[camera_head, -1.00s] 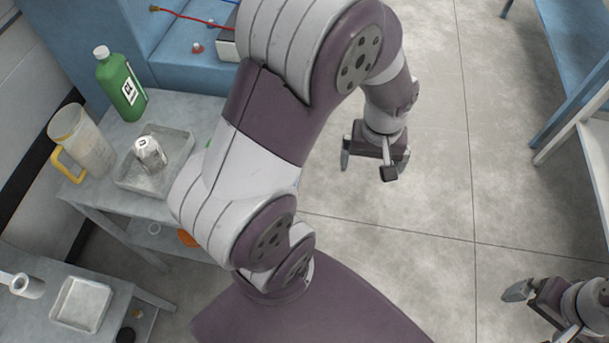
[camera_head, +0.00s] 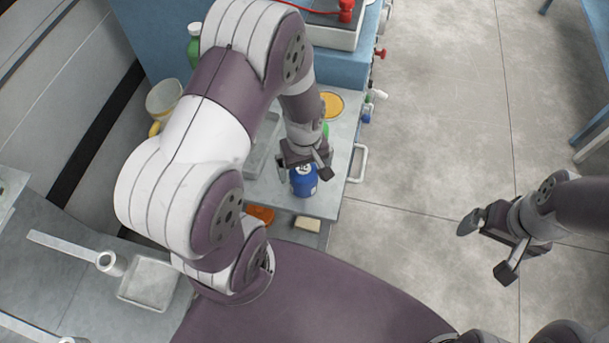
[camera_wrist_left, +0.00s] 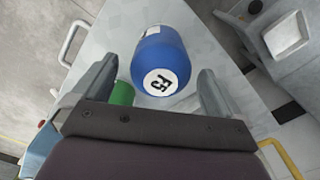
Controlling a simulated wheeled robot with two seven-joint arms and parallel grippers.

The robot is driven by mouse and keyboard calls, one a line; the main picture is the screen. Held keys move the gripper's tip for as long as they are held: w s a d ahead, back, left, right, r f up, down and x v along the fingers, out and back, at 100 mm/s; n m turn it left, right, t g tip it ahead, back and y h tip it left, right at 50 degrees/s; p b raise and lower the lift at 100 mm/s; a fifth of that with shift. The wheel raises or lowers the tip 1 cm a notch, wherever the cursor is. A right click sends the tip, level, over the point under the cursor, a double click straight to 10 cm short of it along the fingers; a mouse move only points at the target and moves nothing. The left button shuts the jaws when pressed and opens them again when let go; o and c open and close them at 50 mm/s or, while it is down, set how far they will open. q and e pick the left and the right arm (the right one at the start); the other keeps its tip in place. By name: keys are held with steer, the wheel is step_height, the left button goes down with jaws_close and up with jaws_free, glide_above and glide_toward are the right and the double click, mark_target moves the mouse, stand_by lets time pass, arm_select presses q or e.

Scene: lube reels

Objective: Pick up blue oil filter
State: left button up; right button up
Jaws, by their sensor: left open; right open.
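The blue oil filter (camera_head: 303,182) stands on the grey cart top (camera_head: 325,205), just below my left gripper (camera_head: 304,174) in the head view. In the left wrist view the blue oil filter (camera_wrist_left: 160,55) shows its round white label and lies ahead, between the lines of the two open fingers. My left gripper (camera_wrist_left: 158,90) is open and empty. The gripper partly covers the filter in the head view, and I cannot tell whether a finger touches it. My right gripper (camera_head: 486,246) is open and empty over the floor at the right.
A green object (camera_wrist_left: 123,94) sits close by the left finger in the wrist view. A metal tray (camera_head: 263,150), a pitcher (camera_head: 163,98) and a green bottle (camera_head: 194,45) are near my left arm. A cart handle (camera_head: 359,163) sticks out at the right edge.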

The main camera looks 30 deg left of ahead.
arm_select(q)
steer(key=shift+f, duration=0.8)
steer(key=shift+a+f, duration=0.2)
steer(key=shift+f, duration=0.25)
steer(key=shift+d, duration=0.15)
steer(key=c, duration=1.3)
step_height(320, 180, up, 10)
steer(key=shift+r, duration=0.1)
